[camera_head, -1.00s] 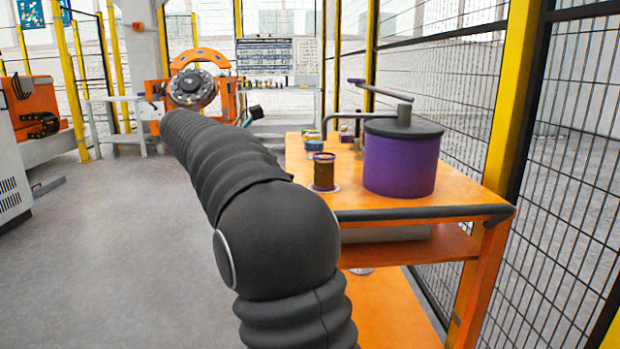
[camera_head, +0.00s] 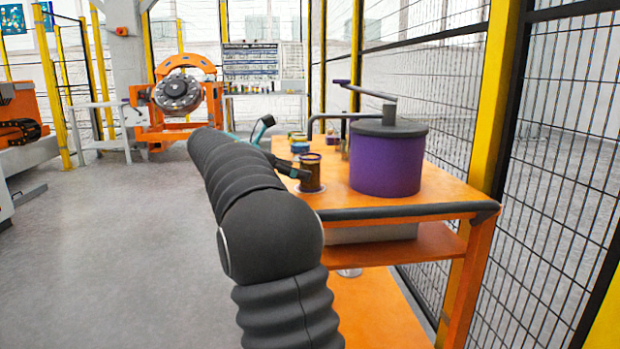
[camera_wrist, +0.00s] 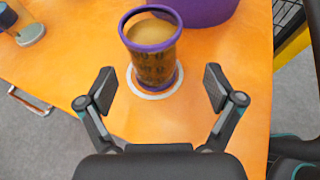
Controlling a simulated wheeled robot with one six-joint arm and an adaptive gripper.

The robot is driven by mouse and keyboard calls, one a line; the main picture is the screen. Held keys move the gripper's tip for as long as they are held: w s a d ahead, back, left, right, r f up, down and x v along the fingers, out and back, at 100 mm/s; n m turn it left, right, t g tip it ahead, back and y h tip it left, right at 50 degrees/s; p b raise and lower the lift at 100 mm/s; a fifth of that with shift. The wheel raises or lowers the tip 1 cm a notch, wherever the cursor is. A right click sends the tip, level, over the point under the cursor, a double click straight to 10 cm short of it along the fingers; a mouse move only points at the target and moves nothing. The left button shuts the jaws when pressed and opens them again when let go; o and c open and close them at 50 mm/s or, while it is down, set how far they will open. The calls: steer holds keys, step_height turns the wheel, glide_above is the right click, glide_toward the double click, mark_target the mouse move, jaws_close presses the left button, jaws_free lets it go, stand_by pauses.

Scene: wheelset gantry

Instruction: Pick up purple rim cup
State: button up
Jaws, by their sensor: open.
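The purple rim cup (camera_wrist: 152,62) stands upright on a pale round disc (camera_wrist: 160,91) on the orange table, with dark marks on its brownish side. In the wrist view my gripper (camera_wrist: 158,88) is open, its two fingers (camera_wrist: 103,90) apart on the left and right, on the near side of the cup and not closed on it. In the head view the cup (camera_head: 311,173) stands near the table's left edge, left of the purple drum. My gripper (camera_head: 290,166) shows there in part beside the cup, mostly hidden behind my arm.
The large purple drum (camera_head: 386,165), with a grey lid and crank, stands right of the cup; it also shows in the wrist view (camera_wrist: 200,8). Smaller jars (camera_head: 299,143) stand behind the cup. The orange table (camera_head: 400,204) has a dark rail.

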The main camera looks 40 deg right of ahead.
steer(key=x, duration=0.5)
steer(key=shift+w+d+b, duration=0.1)
steer(key=shift+w+b, duration=0.2)
steer(key=shift+w, duration=0.1)
steer(key=c, duration=1.5)
steer(key=shift+r, duration=0.1)
